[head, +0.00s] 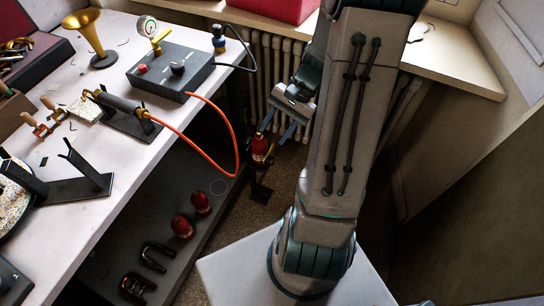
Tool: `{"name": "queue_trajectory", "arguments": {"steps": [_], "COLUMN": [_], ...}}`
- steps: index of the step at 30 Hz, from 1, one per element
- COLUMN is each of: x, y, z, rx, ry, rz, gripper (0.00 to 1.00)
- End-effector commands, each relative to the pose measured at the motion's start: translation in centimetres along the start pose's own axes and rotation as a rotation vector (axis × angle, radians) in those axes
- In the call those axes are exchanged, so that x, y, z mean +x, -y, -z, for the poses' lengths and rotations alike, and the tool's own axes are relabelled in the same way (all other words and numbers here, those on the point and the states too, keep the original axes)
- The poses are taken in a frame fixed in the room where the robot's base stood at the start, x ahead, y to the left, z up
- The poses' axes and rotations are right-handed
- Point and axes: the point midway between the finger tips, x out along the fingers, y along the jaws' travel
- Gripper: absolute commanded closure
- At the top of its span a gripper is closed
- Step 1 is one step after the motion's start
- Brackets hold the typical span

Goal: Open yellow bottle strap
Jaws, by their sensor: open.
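My gripper (277,127) hangs at the picture's middle, left of my arm, with two dark fingers spread apart and pointing down. A red bottle (260,148) with a small yellowish part stands just below and left of the fingers. It is by a dark stand or bracket (261,190). I see no clear gap or contact between the fingers and the bottle. A strap is too small to make out, and no all-yellow bottle shows.
Two red rounded objects (200,201) and black shackle-like parts (158,255) lie on the low grey shelf. An orange hose (205,157) loops off the white bench (120,190). A grey control box (172,72) and brass horn (91,35) stand on it. A radiator (262,75) is behind.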

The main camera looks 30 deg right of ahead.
Motion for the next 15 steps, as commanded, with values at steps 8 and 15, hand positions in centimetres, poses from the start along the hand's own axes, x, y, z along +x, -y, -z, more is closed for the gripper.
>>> {"name": "queue_trajectory", "arguments": {"steps": [8, 15], "x": [7.3, 12.9], "y": [-5.4, -10.4], "z": [9.9, 17.5], "rx": [0.333, 0.589], "ry": [0.209, 0.370], "rz": [0.305, 0.620], "gripper": [0.55, 0.55]}}
